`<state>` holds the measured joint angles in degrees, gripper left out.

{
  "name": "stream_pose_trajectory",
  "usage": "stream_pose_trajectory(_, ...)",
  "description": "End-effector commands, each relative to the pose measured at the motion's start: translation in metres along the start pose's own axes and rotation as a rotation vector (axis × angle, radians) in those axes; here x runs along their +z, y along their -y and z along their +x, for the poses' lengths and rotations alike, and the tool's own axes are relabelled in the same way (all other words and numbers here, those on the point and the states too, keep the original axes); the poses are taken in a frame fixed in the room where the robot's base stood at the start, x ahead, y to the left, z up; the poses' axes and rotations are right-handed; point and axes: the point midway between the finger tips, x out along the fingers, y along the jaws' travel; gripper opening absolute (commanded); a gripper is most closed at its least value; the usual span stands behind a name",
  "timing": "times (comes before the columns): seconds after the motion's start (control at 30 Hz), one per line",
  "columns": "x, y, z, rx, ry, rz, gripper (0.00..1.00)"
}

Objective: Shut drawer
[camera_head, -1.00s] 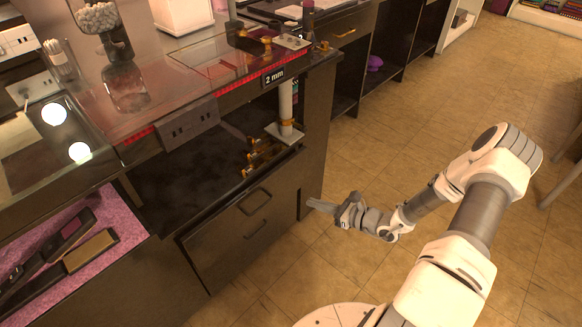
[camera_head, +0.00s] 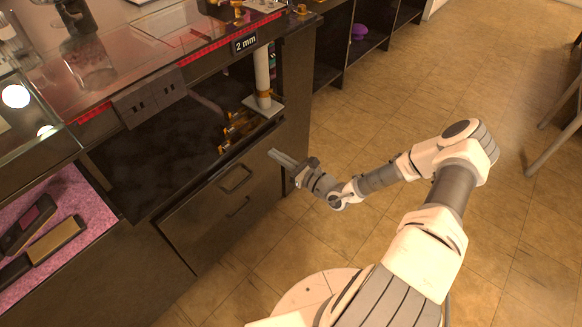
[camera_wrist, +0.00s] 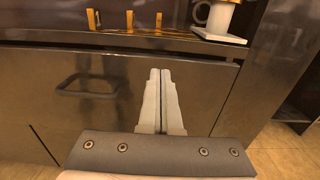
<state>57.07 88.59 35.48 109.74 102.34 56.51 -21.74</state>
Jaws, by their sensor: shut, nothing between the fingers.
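The drawer (camera_head: 217,213) has a dark front with a loop handle (camera_head: 236,179) and stands out from the cabinet, its dark interior showing from above. In the wrist view the drawer front (camera_wrist: 105,75) fills most of the picture, with the handle (camera_wrist: 85,88) at left. My gripper (camera_head: 274,155) is shut and empty, its fingers pointing at the right part of the drawer front near the top edge. In the wrist view the closed fingertips (camera_wrist: 160,74) sit right of the handle, below the top edge. I cannot tell whether they touch the front.
A glass counter (camera_head: 130,60) with a "2 mm" label (camera_head: 246,43) overhangs the drawer. A pink-lined tray (camera_head: 62,205) lies at left. Tiled floor (camera_head: 420,90) is open at right.

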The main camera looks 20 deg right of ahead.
Motion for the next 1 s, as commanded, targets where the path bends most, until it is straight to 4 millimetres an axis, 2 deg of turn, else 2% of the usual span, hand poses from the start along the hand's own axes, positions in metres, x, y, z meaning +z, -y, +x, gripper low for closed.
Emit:
stream_pose_trajectory(0.1,-0.003,-0.001,0.02,0.002,0.002,-0.001,0.0)
stream_pose_trajectory(0.23,-0.002,0.0,0.034,0.002,0.001,-0.001,0.0)
stream_pose_trajectory(0.77,0.001,-0.001,0.042,0.002,0.0,-0.001,0.0)
stream_pose_trajectory(1.0,0.002,-0.001,0.064,0.003,-0.001,0.001,0.0)
